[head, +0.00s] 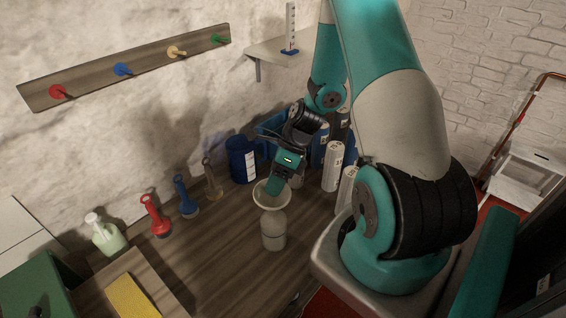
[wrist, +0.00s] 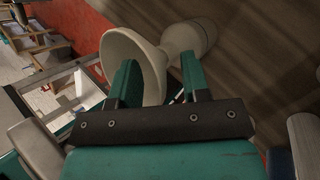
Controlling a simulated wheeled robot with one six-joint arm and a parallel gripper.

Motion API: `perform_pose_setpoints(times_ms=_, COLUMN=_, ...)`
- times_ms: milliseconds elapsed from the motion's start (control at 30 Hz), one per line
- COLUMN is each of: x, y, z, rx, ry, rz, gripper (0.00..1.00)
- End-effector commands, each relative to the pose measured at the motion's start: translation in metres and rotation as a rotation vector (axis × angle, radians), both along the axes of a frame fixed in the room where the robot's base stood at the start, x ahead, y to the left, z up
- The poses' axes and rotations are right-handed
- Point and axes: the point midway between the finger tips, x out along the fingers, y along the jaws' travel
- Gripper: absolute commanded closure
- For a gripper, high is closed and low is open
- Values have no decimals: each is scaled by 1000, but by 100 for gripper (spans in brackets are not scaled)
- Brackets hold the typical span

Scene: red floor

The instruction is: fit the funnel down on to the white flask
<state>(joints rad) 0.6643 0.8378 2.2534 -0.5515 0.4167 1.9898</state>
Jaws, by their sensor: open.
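The pale funnel (head: 265,199) sits on top of the white flask (head: 273,238), wide mouth up, with its spout end at the flask's neck. The flask stands upright on the wooden bench. In the wrist view the funnel (wrist: 152,54) shows its mouth, and the flask (wrist: 197,36) lies behind its narrow end. My gripper (head: 274,186) is at the funnel's rim. In the wrist view my gripper (wrist: 160,72) is open, with one finger in front of the mouth and the other by the cone's outer side. I cannot tell whether either finger touches it.
A blue jug (head: 242,160) stands behind the flask, and several pale cylinders (head: 333,166) stand to its right. A red brush-like tool (head: 156,217), a blue one (head: 185,196) and a soap bottle (head: 102,234) line the wall side. The bench in front of the flask is clear.

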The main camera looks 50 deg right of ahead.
Motion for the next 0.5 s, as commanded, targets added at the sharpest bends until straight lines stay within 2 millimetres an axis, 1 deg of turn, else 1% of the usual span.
perform_pose_setpoints(times_ms=167, x=1, y=-20, z=23, rx=-6, ry=-8, rz=-3, gripper=57)
perform_pose_setpoints(times_ms=500, x=-1, y=-72, z=92, rx=-8, ry=-5, rz=-4, gripper=57)
